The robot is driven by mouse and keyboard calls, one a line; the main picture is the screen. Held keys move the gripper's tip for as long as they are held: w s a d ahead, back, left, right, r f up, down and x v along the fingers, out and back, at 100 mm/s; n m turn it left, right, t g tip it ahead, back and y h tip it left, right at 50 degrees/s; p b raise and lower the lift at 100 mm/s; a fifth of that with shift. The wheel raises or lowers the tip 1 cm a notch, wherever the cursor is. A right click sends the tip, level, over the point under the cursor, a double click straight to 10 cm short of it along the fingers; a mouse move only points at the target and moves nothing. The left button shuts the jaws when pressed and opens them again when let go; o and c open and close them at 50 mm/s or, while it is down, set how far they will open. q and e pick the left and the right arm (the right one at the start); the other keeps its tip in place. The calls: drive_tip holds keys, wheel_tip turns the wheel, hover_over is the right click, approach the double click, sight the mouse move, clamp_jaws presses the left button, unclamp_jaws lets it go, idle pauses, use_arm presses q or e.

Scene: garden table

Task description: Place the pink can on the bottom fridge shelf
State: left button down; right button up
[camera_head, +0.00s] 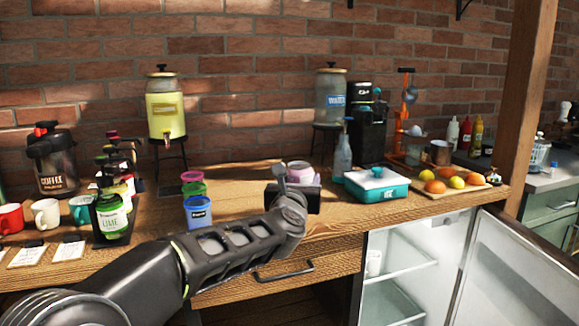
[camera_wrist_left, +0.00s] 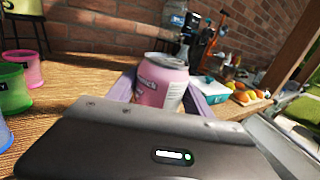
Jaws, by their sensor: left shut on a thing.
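The pink can (camera_wrist_left: 162,84) stands between the fingers of my left gripper in the left wrist view, and the gripper (camera_wrist_left: 165,95) is shut on it. In the head view my left gripper (camera_head: 298,185) is over the wooden counter, and the can (camera_head: 301,171) shows only in part behind it. The fridge (camera_head: 415,265) is below the counter at the right, with its door (camera_head: 510,275) open. Inside are an upper shelf (camera_head: 402,256) and a lower shelf (camera_head: 390,302); the lower one is partly cut off by the frame. My right gripper is in neither view.
A teal ice box (camera_head: 376,190), a blue-grey bottle (camera_head: 343,155) and a board with fruit (camera_head: 450,188) stand right of the gripper. Stacked coloured cups (camera_head: 197,211) stand to its left. The open fridge door takes up the lower right.

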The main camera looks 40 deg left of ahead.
use_arm(q)
drive_tip(key=s+d+f+m+t+h, duration=0.1)
drive_tip(key=s+d+f+m+h, duration=0.1)
drive_tip(key=d+f, duration=2.1)
drive_tip(key=shift+s+d+h, duration=0.5)
drive_tip(key=shift+s+d, duration=0.35)
drive_tip(key=shift+s, duration=0.1)
drive_tip(key=shift+a, duration=0.1)
